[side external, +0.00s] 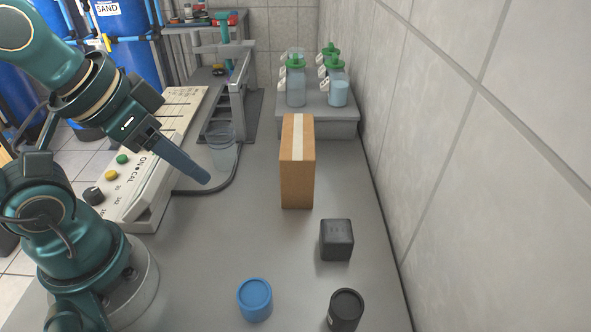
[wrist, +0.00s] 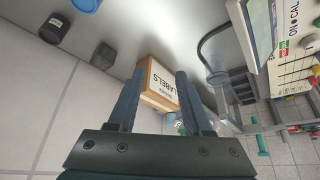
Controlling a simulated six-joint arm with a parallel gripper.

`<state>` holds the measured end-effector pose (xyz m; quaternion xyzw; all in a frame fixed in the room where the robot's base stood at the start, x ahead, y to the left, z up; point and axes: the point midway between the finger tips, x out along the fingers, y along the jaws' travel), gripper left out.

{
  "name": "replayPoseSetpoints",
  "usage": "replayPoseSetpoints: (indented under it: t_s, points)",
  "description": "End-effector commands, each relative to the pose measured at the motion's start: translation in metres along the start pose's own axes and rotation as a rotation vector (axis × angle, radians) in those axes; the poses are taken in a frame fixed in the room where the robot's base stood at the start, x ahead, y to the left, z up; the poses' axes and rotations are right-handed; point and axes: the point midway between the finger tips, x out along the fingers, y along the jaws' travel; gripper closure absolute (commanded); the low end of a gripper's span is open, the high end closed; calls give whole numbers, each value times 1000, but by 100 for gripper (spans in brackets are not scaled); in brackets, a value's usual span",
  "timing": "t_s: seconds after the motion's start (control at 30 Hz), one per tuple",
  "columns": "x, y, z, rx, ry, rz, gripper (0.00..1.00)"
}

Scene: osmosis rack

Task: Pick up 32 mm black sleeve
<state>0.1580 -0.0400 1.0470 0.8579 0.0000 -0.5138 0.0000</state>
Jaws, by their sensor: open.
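A black round sleeve (side external: 346,310) stands upright at the near right of the bench, close to the front edge of the side view. It also shows at the upper left of the wrist view (wrist: 54,28), with a pale mark on its side. My gripper (side external: 205,180) is raised over the left of the bench, well away from the sleeve. In the wrist view my gripper (wrist: 157,74) has its two blue fingers apart, with nothing held between them.
A dark block (side external: 336,240) stands behind the sleeve, and a blue cylinder (side external: 255,299) stands to its left. A tall cardboard box (side external: 297,175) stands mid-bench. A clear beaker (side external: 223,152) and a control panel (side external: 150,190) are at left. The wall borders the right side.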

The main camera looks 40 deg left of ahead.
Motion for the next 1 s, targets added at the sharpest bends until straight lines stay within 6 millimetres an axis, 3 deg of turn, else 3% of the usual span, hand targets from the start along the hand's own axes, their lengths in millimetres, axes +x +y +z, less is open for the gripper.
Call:
replayPoseSetpoints:
  t_s: [0.07, 0.17, 0.2, 0.57, 0.77, 1.0]
  points:
    - [0, 0, 0, 0, 0, 0, 50]
    - [0, 0, 0, 0, 0, 0, 16]
    - [0, 0, 0, 0, 0, 0, 11]
    - [-2, 0, -1, -33, 0, 0, 11]
    - [-17, 7, -36, -84, 15, 19, 11]
    - [-10, 43, -79, -46, -71, 77, 11]
